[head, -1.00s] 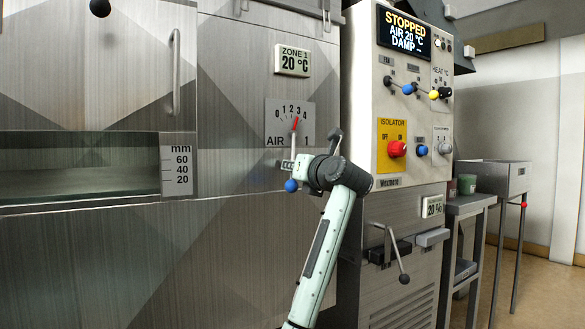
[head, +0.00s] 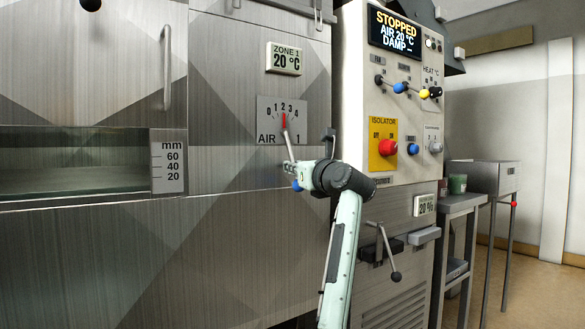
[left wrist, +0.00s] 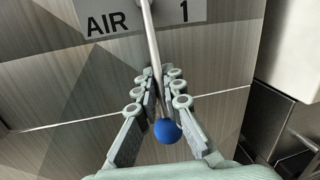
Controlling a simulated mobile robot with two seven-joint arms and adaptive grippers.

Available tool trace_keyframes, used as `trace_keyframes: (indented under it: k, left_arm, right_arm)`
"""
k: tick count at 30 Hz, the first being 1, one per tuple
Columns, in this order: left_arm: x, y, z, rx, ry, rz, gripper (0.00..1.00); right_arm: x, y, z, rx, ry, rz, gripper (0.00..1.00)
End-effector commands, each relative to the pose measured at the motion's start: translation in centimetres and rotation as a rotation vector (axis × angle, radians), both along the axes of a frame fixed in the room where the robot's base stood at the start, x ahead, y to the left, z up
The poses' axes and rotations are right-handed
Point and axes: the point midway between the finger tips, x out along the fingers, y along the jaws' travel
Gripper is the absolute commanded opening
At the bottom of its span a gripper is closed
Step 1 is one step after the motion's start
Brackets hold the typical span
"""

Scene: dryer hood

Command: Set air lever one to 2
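Air lever one is a thin metal rod (head: 289,147) with a red pointer end and a blue ball (left wrist: 168,131) at its lower end. Its red tip points at about 2 on the AIR 1 scale plate (head: 270,125), which is marked 0 to 4. My left gripper (head: 298,177) is at the lower part of the lever, in front of the panel. In the left wrist view its fingers (left wrist: 159,85) close in on both sides of the rod, just above the ball. The ball is partly hidden by my gripper in the head view. My right gripper is not in view.
The control cabinet (head: 350,120) stands close to the right, with knobs, a red isolator (head: 388,147) and a display reading STOPPED (head: 396,30). A black-ended lever (head: 390,255) hangs below it. A side table (head: 455,205) stands further right.

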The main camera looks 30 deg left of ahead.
Motion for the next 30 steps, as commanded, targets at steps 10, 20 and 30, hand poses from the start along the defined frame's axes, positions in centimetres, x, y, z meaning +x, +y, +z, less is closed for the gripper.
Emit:
trace_keyframes:
  k: [10,20,30]
  left_arm:
    - [0.0,0.0,0.0,0.000,0.001,0.000,0.29]
    - [-1.2,-2.1,-0.2,-0.001,0.001,-0.004,0.29]
    - [-4.9,-8.0,-0.7,-0.002,0.002,-0.004,0.29]
  right_arm:
    - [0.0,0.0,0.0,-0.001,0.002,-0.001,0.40]
    - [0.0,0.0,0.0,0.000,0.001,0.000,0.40]
    - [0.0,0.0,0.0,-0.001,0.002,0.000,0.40]
